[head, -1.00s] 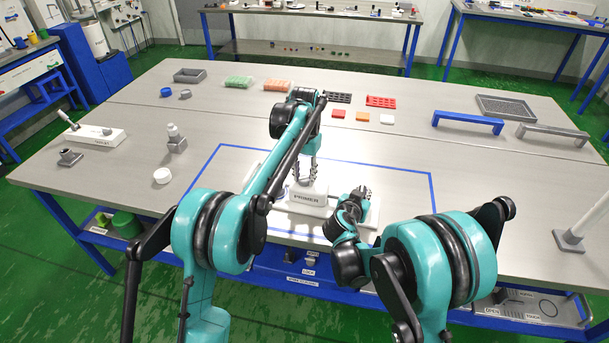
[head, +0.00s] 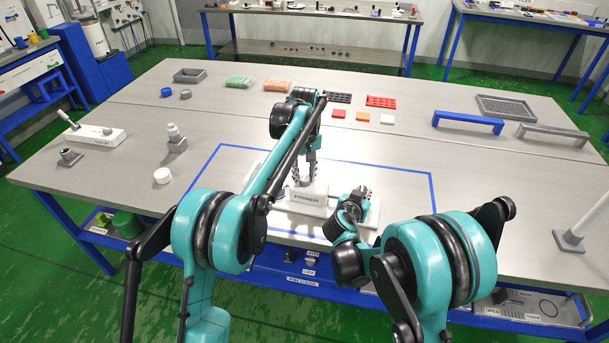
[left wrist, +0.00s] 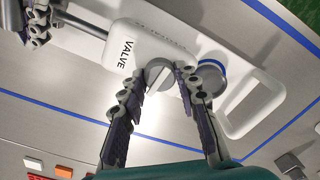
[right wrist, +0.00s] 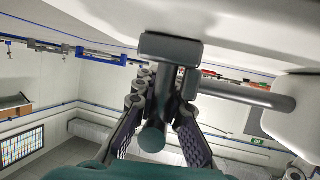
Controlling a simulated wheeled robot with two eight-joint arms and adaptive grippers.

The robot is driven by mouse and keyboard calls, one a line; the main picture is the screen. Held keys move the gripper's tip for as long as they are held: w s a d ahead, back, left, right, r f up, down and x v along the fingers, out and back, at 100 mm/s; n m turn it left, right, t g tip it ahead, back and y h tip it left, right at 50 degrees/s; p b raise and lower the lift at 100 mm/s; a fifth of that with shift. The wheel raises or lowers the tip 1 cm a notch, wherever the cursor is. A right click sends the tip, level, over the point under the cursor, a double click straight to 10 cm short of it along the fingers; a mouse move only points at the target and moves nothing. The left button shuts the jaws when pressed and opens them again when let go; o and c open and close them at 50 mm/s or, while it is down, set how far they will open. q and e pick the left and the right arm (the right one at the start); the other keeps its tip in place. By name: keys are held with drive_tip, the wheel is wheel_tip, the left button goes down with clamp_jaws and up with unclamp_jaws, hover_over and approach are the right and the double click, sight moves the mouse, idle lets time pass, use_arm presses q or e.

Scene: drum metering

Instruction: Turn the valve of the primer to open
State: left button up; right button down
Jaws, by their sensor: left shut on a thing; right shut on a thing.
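The white primer (head: 308,198) stands inside the blue outline on the table. In the left wrist view its top bears the word VALVE (left wrist: 126,54) beside a round grey valve knob (left wrist: 158,72). My left gripper (head: 303,182) comes down over the primer. Its fingers (left wrist: 158,88) sit on both sides of the knob, shut on it. My right gripper (head: 355,203) is low at the primer's right. In the right wrist view its fingers (right wrist: 160,108) are shut on a grey handle (right wrist: 153,137), joined to a grey rod (right wrist: 255,95) that runs to the white body.
A white cap (head: 162,175) and a small fitting (head: 176,141) stand to the left. A grey round cap (left wrist: 211,74) sits beside the knob. The table between the outline and right side is mostly clear.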

sight(305, 178)
use_arm(q)
drive_tip(key=shift+n, duration=0.5)
drive_tip(key=o, duration=1.2)
drive_tip(key=shift+c, duration=0.2)
wheel_tip(305, 178, up, 12)
